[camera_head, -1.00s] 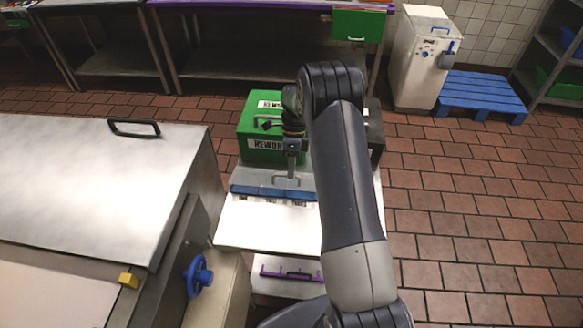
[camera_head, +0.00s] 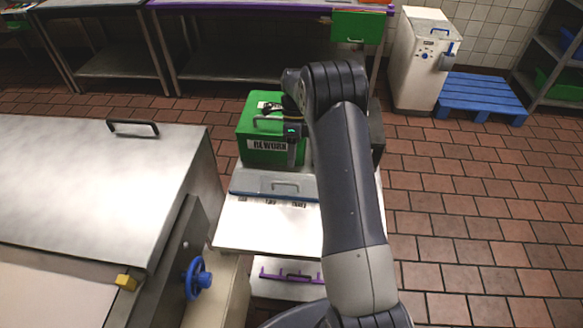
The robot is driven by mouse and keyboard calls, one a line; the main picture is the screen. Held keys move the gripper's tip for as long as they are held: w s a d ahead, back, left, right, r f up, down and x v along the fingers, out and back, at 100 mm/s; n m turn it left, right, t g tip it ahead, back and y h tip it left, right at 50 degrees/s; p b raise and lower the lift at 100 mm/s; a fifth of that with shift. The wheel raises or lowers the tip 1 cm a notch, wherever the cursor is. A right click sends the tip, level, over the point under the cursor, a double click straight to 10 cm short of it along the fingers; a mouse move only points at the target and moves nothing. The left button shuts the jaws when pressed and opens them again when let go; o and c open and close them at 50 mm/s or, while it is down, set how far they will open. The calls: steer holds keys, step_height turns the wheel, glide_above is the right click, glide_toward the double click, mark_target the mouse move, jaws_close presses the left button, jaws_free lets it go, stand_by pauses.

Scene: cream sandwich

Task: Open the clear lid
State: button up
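The clear lid (camera_head: 250,182) looks greyish and see-through, with a thin handle (camera_head: 286,187) on top. It lies over a low container on the white worktop (camera_head: 255,228), in front of the green REWORK box (camera_head: 262,155). The lid's front edge is low, with small labels showing just below it. My gripper (camera_head: 292,160) points down in front of the green box's right part, just beyond and above the lid's handle. It appears apart from the handle. Its fingertips are too small and dark to tell whether they are open. My arm hides the lid's right end.
A dark box (camera_head: 377,135) stands right of the green box, partly behind my arm. A large steel machine (camera_head: 90,185) with a blue handwheel (camera_head: 198,278) stands at the left. A purple-handled item (camera_head: 290,275) lies below the worktop's front edge. Tiled floor is free at the right.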

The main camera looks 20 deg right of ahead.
steer(key=v, duration=0.6)
steer(key=shift+r+b, duration=0.2)
steer(key=shift+b, duration=0.1)
steer(key=shift+f, duration=0.15)
steer(key=p, duration=0.2)
glide_above(287, 180)
steer(key=s, duration=0.2)
steer(key=f, duration=0.9)
steer(key=shift+s+d+f, duration=0.15)
steer(key=shift+d+f, duration=0.15)
steer(key=shift+d, duration=0.05)
steer(key=shift+f+b, duration=0.15)
steer(key=shift+b, duration=0.3)
steer(key=shift+s+a+t, duration=0.1)
steer(key=shift+s+t, duration=0.05)
steer(key=shift+t, duration=0.35)
